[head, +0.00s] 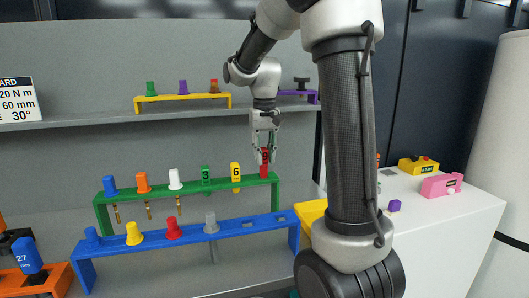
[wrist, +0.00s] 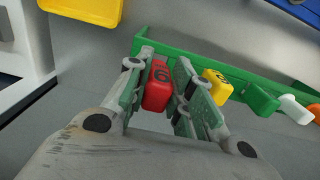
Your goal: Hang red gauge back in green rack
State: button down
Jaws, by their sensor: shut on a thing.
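The red gauge (wrist: 158,86), with a dark numeral on its face, is between the fingers of my gripper (wrist: 158,90) in the wrist view. My gripper is shut on it. In the head view the red gauge (head: 264,163) is upright at the right end of the green rack (head: 220,184), below my gripper (head: 264,150). Its lower end meets the rack's top bar in the picture; I cannot tell whether it is fully seated. The green rack also shows behind the fingers in the wrist view (wrist: 240,84).
The green rack also holds a yellow gauge (head: 235,170), a green gauge (head: 206,175) and white, orange and blue pieces to the left. A blue rack (head: 250,225) stands in front. A yellow rack (head: 180,98) is on the shelf above. My arm hides part of the right side.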

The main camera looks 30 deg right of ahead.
aim_at(264, 166)
jog(key=shift+f, duration=1.9)
jog(key=c, duration=1.2)
grip_release()
jog(key=shift+o, duration=0.2)
notch_tip(264, 166, up, 12)
jog(key=shift+f, duration=0.1)
